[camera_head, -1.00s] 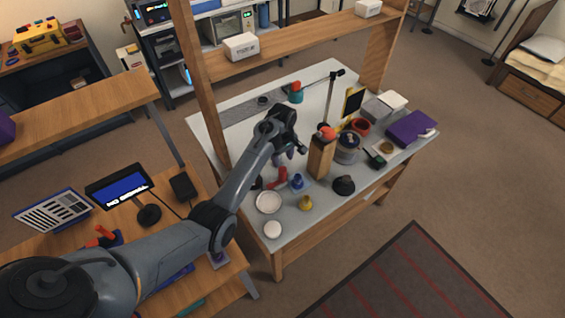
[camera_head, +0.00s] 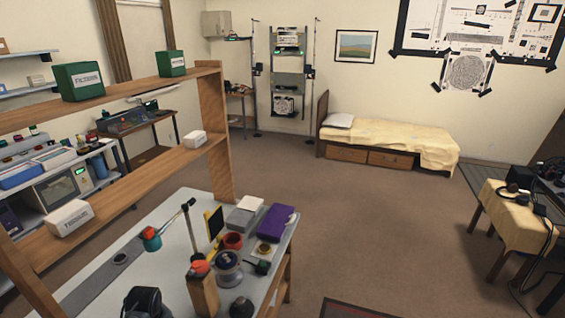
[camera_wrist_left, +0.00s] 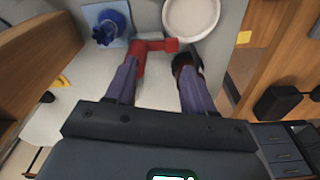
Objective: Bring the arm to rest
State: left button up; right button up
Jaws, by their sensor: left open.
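My left gripper (camera_wrist_left: 157,68) shows in the left wrist view with its two purple-grey fingers apart, above the white worktop. A red angular part (camera_wrist_left: 150,47) lies ahead of and partly between the fingertips; I see no grip on it. A small dark object is by the right fingertip, partly hidden. In the head view, only a dark piece of my left arm (camera_head: 142,303) shows at the bottom edge, and the left gripper is out of that picture. My right gripper shows in neither view.
A blue part (camera_wrist_left: 110,27) on a pale pad and a white round dish (camera_wrist_left: 191,15) are close to the fingers. On the worktop (camera_head: 178,235) stand a wooden block (camera_head: 203,295), a spool-like jar (camera_head: 228,268) and a purple case (camera_head: 267,222). A wooden shelf post (camera_head: 215,135) rises behind.

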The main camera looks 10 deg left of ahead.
pick_arm(q)
jog(key=s+d+f+m+t, duration=0.1)
jog(key=s+d+m, duration=0.3)
jog(key=s, duration=0.3)
jog(key=s+d+f+m, duration=0.2)
jog(key=s+d+m, duration=0.25)
jog(key=s, duration=0.25)
jog(key=s+d+r+m+t+h, duration=0.1)
jog(key=s+d+r+m, duration=0.2)
jog(key=s+d, duration=0.3)
jog(key=s+d+r+m+t, duration=0.1)
jog(key=s+d+r+m, duration=0.25)
jog(key=s, duration=0.45)
notch_tip(320, 180, up, 23)
jog(key=p, duration=2.2)
jog(key=shift+f+n, duration=0.15)
jog(key=shift+n, duration=0.15)
jog(key=shift+w+d, duration=0.1)
